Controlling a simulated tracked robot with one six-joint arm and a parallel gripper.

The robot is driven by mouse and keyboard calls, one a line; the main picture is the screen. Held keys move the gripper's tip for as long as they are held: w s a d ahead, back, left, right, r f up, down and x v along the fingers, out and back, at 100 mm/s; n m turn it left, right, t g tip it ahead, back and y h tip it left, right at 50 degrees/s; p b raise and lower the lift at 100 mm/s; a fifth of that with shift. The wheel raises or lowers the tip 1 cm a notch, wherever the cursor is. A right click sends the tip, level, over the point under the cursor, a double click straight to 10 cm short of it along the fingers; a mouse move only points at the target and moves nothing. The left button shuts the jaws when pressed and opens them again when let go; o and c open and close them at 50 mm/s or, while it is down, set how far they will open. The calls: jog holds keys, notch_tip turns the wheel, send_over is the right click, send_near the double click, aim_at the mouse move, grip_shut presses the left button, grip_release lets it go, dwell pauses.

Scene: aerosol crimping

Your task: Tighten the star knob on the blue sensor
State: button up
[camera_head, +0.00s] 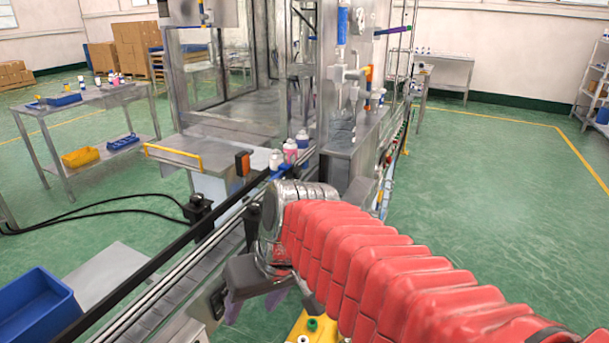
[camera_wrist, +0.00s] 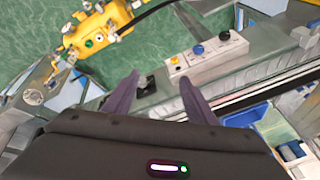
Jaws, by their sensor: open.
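My gripper (camera_wrist: 158,82) is open and empty, with two dark purple fingers spread apart. In the head view, my gripper (camera_head: 253,303) points down beside the conveyor, partly hidden by its own body. A small black part (camera_wrist: 147,85) shows between the fingers in the wrist view; I cannot tell whether it is a star knob or how far below the fingertips it lies. A small blue piece (camera_head: 283,172) sits by the bottles on the conveyor in the head view; I cannot tell whether it is the blue sensor. No star knob is clearly identifiable.
A grey control box (camera_wrist: 205,58) with yellow and blue controls lies near the fingers. The conveyor (camera_head: 170,305) runs toward the machine, carrying bottles (camera_head: 290,150). An orange-black device (camera_head: 243,163) stands beside it. A blue bin (camera_head: 38,308) is at left. Green floor (camera_head: 480,190) is clear at right.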

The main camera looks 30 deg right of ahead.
jog(key=w+d+r+m+y, duration=0.1)
jog(key=w+d+y, duration=0.3)
jog(key=w, duration=0.6)
jog(key=m+t+y, duration=0.3)
jog(key=t, duration=0.9)
send_near(300, 172)
jog(key=v, duration=0.6)
jog(key=shift+w+d+r, duration=0.15)
jog(key=x, duration=1.4)
jog(key=shift+c, duration=0.4)
